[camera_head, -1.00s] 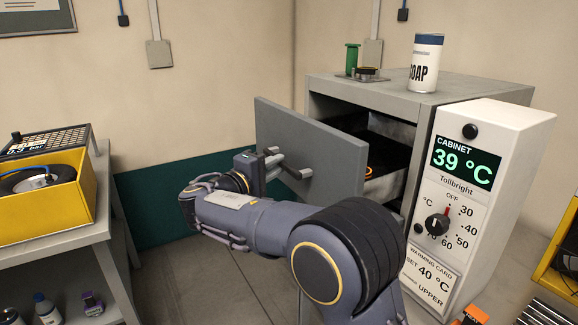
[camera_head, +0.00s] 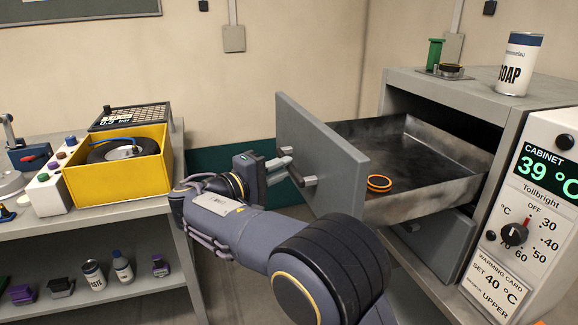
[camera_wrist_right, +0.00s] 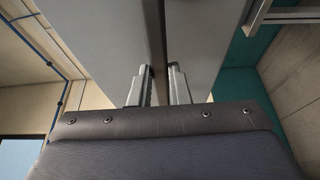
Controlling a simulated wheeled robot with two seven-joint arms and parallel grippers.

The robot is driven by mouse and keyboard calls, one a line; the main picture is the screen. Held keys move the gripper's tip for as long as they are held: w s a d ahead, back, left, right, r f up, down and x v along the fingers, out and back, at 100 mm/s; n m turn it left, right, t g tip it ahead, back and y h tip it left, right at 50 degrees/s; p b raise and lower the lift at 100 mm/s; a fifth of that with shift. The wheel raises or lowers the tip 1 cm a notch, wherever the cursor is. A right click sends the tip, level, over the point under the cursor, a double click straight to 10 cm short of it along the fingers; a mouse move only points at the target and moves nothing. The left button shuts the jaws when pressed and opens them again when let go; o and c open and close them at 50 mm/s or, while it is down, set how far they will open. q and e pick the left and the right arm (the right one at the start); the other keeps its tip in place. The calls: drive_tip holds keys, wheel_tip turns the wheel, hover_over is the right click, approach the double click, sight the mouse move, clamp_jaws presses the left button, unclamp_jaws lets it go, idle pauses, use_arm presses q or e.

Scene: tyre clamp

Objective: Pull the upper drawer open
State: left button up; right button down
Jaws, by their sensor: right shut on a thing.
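The upper drawer (camera_head: 440,141) of the grey cabinet (camera_head: 455,90) stands well out, and its inside shows. An orange-rimmed dark disc (camera_head: 379,183) lies in it near the front. The drawer's grey front panel (camera_head: 325,160) faces left and carries a bar handle (camera_head: 304,180). My right gripper (camera_head: 285,167) is shut on the handle. In the right wrist view its two fingers (camera_wrist_right: 160,85) close around a dark bar in front of the grey panel. My left gripper is not in view.
The lower drawer (camera_head: 440,238) is shut. A soap can (camera_head: 519,66) and a green cylinder (camera_head: 434,54) stand on the cabinet. A control panel (camera_head: 535,200) reads 39 °C. At left, a bench (camera_head: 110,222) holds a yellow box (camera_head: 120,178).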

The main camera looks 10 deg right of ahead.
drive_tip(key=shift+f, duration=0.1)
drive_tip(key=c, duration=1.4)
unclamp_jaws()
drive_tip(key=shift+o, duration=0.2)
drive_tip(key=v, duration=0.7)
drive_tip(key=shift+s+a, duration=0.15)
drive_tip(key=shift+a, duration=0.2)
